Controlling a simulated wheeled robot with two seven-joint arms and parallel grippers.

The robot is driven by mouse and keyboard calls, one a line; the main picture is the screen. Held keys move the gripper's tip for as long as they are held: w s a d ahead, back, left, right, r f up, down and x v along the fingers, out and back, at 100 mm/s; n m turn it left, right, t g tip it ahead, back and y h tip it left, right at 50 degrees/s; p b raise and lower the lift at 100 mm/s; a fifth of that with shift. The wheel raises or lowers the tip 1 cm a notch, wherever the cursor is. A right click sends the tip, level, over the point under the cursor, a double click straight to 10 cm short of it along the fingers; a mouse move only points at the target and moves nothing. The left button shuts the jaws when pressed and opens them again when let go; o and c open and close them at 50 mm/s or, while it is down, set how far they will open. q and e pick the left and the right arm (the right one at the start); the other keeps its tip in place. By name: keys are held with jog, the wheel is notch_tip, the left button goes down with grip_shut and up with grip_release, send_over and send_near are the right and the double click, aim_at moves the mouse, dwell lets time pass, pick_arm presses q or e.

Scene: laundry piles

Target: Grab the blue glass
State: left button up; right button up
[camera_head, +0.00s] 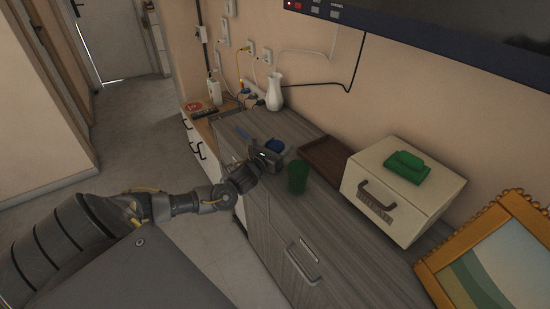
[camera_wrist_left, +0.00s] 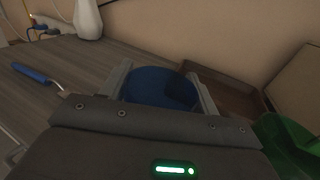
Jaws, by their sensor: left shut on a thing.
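The blue glass (camera_wrist_left: 160,88) is between the two fingers of my left gripper in the left wrist view, with its open rim showing. In the head view the blue glass (camera_head: 274,146) shows just beyond my left gripper (camera_head: 270,149), which is shut on it. The glass's lower part is hidden behind the gripper body. It is over the grey dresser top (camera_head: 330,200); I cannot tell whether it touches the surface. My right gripper is in neither view.
A green cup (camera_head: 297,177) stands close to the gripper on the right. A brown tray (camera_head: 326,158), a cream box (camera_head: 400,190) with a green item on top, and a gold picture frame (camera_head: 490,255) are further right. A white vase (camera_head: 274,92) and blue-handled tool (camera_wrist_left: 32,74) are behind.

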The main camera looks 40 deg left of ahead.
pick_arm(q)
jog(key=shift+c, duration=0.6)
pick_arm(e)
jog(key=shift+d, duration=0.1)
pick_arm(q)
jog(key=shift+r, duration=0.1)
